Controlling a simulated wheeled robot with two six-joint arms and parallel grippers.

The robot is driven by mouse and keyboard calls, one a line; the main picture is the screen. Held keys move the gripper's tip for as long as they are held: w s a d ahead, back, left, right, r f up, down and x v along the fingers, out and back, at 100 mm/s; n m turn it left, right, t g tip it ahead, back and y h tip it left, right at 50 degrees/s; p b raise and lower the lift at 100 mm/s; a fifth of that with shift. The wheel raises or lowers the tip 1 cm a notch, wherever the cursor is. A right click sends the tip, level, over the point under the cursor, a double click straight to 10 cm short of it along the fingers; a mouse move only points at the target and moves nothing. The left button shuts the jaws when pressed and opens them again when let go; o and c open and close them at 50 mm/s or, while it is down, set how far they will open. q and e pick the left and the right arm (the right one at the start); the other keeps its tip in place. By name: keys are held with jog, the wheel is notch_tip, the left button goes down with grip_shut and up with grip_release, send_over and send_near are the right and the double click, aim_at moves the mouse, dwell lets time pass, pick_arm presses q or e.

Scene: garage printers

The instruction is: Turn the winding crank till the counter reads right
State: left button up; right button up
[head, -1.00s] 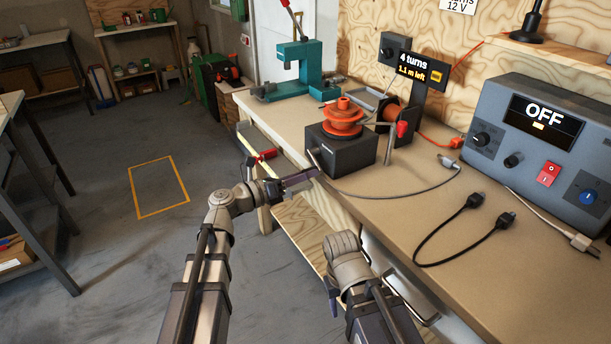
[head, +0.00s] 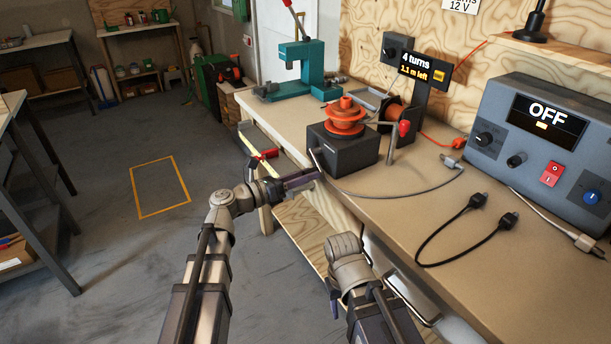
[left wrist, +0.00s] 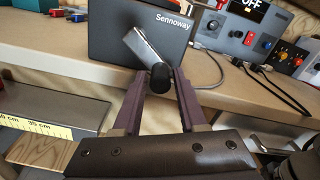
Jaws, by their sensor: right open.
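The winder is a dark grey box (head: 343,150) with an orange spool (head: 346,115) on top. In the left wrist view its face (left wrist: 120,35) reads "Sennoway" and carries a metal crank arm (left wrist: 143,46) with a black knob (left wrist: 160,77). My left gripper (head: 316,176) is at the bench edge by the box. In the left wrist view its fingers (left wrist: 160,86) stand either side of the knob; whether they press on it is unclear. The counter (head: 416,67) reads "4 turns, 1.1 m left". My right gripper (head: 333,302) is open, low before the bench, mostly hidden by its wrist.
A lever with a red knob (head: 404,129) stands right of the box. A grey power unit (head: 520,180) reading OFF and a black lead (head: 450,235) lie further right. A teal press (head: 303,65) stands at the back left. The bench front is mostly clear.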

pick_arm(q)
jog(key=shift+o, duration=1.2)
jog(key=shift+s, duration=0.1)
jog(key=v, duration=0.7)
jog(key=shift+s+a, duration=0.2)
jog(key=shift+a, duration=0.1)
